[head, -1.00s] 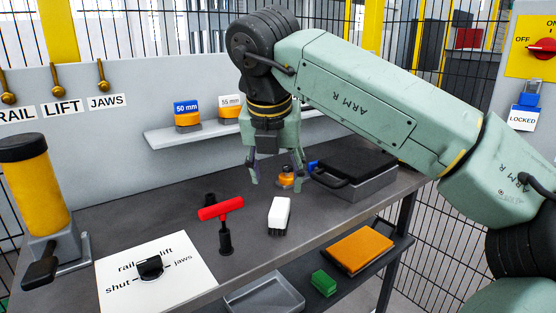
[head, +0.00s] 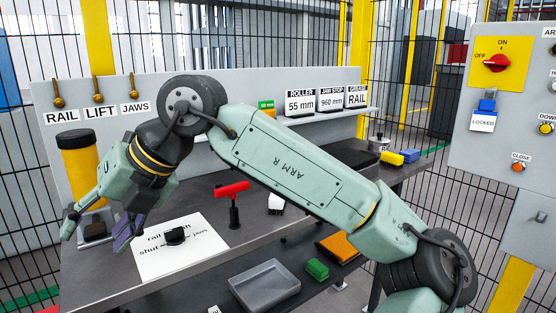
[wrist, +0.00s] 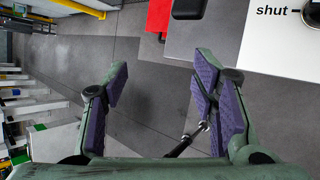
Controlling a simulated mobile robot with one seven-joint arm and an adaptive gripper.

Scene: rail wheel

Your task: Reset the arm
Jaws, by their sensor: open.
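My gripper (head: 97,232) is at the far left of the bench in the head view, in front of the yellow cylinder (head: 80,165) and left of the selector card (head: 180,245). Its fingers are spread and point down. In the wrist view my gripper (wrist: 160,82) is open, with no object gripped between its purple pads. A thin dark rod with a metal joint (wrist: 190,135) shows near the right finger; I cannot tell what it belongs to. The control panel (head: 465,140) at the right carries a red rotary switch (head: 497,63), its handle roughly level towards OFF.
A grey tray (head: 265,287), a green block (head: 317,268) and an orange item (head: 340,246) are on the lower shelf. Wire fencing (head: 405,75) stands behind.

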